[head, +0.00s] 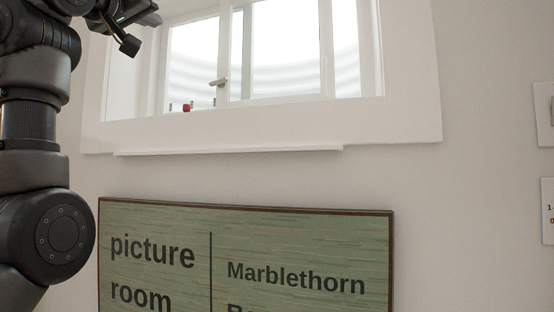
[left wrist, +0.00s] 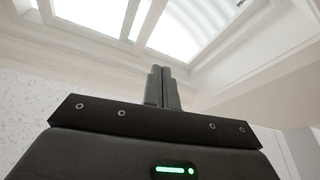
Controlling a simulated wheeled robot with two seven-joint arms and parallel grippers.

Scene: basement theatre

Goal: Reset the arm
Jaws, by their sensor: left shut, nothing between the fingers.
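My left arm comes in along the left edge of the head view, raised high. My left gripper (head: 128,40) is at the top left, in front of the left part of the window frame (head: 410,122). In the left wrist view the gripper (left wrist: 162,70) points up toward the window, its two fingers together with nothing between them. My right gripper is out of view.
The white window has a handle (head: 219,82) and a small red object (head: 186,107) at its lower left. A narrow ledge (head: 230,151) runs below it. A green sign (head: 300,225) reading "picture room" and "Marblethorn" is on the wall. Wall plates (head: 547,212) are at the right edge.

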